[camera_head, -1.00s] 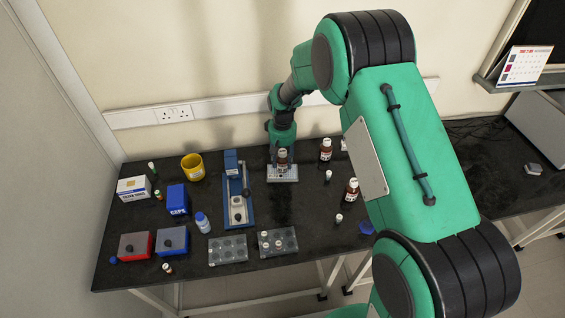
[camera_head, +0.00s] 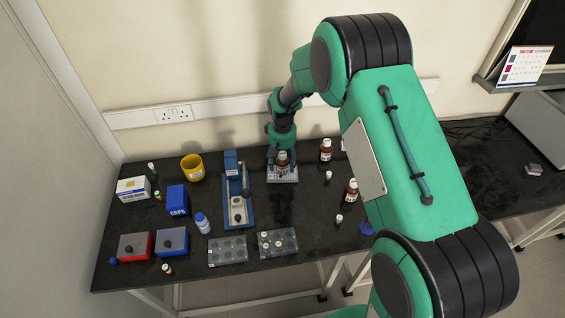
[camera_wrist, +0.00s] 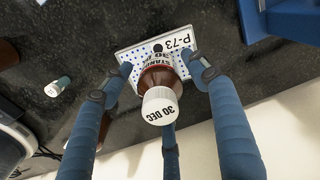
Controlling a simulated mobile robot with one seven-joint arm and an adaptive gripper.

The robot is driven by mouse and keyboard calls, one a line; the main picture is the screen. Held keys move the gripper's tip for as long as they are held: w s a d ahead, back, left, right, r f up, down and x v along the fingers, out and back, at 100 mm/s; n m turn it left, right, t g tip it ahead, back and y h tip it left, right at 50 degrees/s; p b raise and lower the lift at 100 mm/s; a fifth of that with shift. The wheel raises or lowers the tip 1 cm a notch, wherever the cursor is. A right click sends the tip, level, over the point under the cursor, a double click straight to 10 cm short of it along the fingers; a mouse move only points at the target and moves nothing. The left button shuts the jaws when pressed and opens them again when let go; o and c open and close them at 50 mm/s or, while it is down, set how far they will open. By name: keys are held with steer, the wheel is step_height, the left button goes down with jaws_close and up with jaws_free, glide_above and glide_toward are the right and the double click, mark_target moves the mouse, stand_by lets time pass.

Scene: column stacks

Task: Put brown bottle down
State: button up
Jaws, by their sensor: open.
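The brown bottle (camera_head: 282,164) stands on a pale plate (camera_head: 283,178) at the back of the black bench, below my gripper (camera_head: 281,155). In the wrist view the bottle (camera_wrist: 160,78) has a white cap marked "30 DEC", and the plate (camera_wrist: 182,41) has holes and a "P-73" label. My gripper (camera_wrist: 160,82) is open, with its blue fingers spread around the bottle. I see gaps between the fingers and the bottle. The bottle's base is mostly hidden by its own body and cap.
Other brown bottles stand to the right, one at the back (camera_head: 325,150) and one nearer (camera_head: 351,191). A blue stand (camera_head: 238,205) is close on the left. Clear racks (camera_head: 228,250) lie at the front. Bare bench lies just in front of the plate.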

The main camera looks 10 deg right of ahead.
steer(key=shift+r, duration=0.15)
step_height(320, 180, up, 11)
steer(key=shift+f+p, duration=0.1)
steer(key=shift+p, duration=1)
steer(key=shift+r, duration=0.6)
